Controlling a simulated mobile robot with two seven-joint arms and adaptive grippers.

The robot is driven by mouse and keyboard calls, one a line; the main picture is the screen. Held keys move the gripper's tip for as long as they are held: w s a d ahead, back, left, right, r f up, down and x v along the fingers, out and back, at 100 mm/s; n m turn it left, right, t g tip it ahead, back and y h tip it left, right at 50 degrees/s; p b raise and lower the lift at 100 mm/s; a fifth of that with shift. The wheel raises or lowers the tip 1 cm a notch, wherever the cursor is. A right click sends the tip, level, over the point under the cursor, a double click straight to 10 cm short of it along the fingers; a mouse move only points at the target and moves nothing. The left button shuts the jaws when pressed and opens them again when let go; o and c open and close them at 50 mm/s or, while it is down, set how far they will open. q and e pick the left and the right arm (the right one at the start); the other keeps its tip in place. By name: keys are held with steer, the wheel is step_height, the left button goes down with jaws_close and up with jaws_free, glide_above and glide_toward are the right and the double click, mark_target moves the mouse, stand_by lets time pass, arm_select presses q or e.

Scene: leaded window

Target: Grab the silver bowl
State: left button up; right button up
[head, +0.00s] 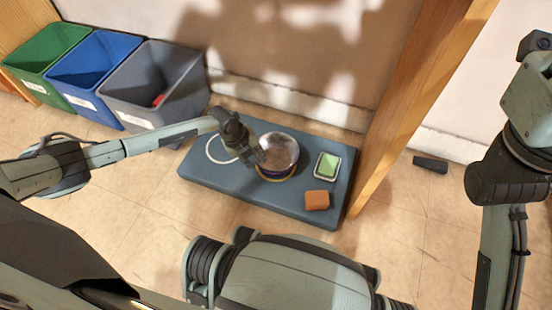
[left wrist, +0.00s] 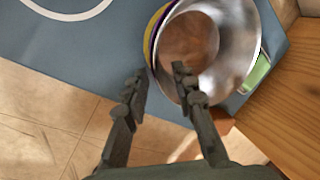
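The silver bowl (head: 283,146) is round and shiny and sits on the blue-grey slab (head: 230,185). A yellow and dark purple edge shows around its lower side. It also shows in the left wrist view (left wrist: 238,40), opening toward the camera. My left gripper (head: 259,157) is at the bowl's left side. In the left wrist view its fingers (left wrist: 160,80) are apart; one overlaps the near bowl wall and the other is outside the yellow edge. Nothing is visibly held between them. Contact with the bowl cannot be told. My right arm shows at the right, its gripper not visible.
A white ring-shaped item (head: 212,158) lies left of the bowl. A green item in a pale tray (head: 327,166) and an orange-brown block (head: 317,200) lie right. Green (head: 40,50), blue (head: 92,72) and grey (head: 150,85) bins stand behind left. A wooden post (head: 415,90) rises at right.

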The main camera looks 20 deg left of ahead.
arm_select(q)
steer(key=shift+r, duration=0.1)
steer(key=shift+c, duration=0.5)
jaws_close()
